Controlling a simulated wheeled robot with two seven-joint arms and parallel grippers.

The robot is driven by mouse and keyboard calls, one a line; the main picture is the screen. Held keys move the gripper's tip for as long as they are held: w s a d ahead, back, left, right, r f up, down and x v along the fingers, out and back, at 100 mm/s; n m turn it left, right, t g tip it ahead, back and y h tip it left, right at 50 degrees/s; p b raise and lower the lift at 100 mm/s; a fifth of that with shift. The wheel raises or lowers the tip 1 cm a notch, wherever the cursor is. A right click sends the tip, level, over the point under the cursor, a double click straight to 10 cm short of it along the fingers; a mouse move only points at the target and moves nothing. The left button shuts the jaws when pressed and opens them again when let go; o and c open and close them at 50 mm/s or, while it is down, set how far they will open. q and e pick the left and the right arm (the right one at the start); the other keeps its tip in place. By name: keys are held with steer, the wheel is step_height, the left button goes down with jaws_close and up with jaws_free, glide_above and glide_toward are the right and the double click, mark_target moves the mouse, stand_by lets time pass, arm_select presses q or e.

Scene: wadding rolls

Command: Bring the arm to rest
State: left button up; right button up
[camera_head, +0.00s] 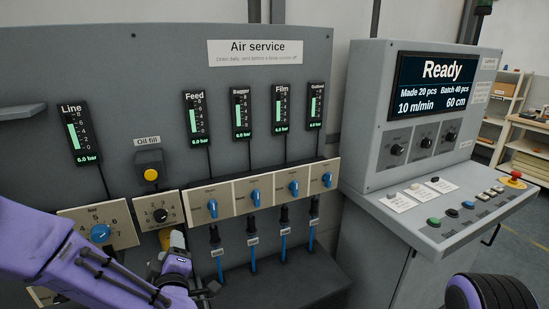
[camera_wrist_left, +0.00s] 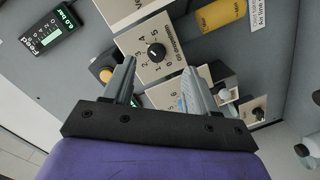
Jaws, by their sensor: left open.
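My left arm (camera_head: 75,255) comes in from the lower left in the head view. Its gripper (camera_head: 212,288) is in front of the lower part of the air service panel (camera_head: 330,50), its fingers partly hidden by my wrist. In the left wrist view the gripper (camera_wrist_left: 160,70) is open, with two grey fingers apart and nothing between them. A black dial (camera_wrist_left: 155,52) on a cream plate shows beyond the fingertips. In the head view the small black dial (camera_head: 160,215) is above my wrist. My right gripper is not in view.
Blue knobs (camera_head: 254,196) and blue hoses (camera_head: 252,256) are to the right of my left gripper. A yellow oil-fill button (camera_head: 151,174) is above it. A grey control console (camera_head: 425,205) with a "Ready" screen (camera_head: 440,82) and red stop button (camera_head: 514,178) stands at the right.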

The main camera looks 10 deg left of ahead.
arm_select(q)
steer(key=s+d+f+m+g+h, duration=0.1)
steer(key=s+f+m+h, duration=0.15)
steer(key=f, duration=0.45)
steer(key=s+d+f+m+g+h, duration=0.1)
steer(key=s+f+m+g, duration=0.15)
steer(key=f, duration=0.35)
steer(key=s+a+f+m+g+h, duration=0.1)
steer(key=s+f+m+g, duration=0.3)
steer(key=s+f, duration=1.7)
steer(key=s+a+g, duration=0.1)
steer(key=s+g, duration=0.3)
steer(key=shift+m, duration=0.4)
steer(key=shift+a, duration=0.1)
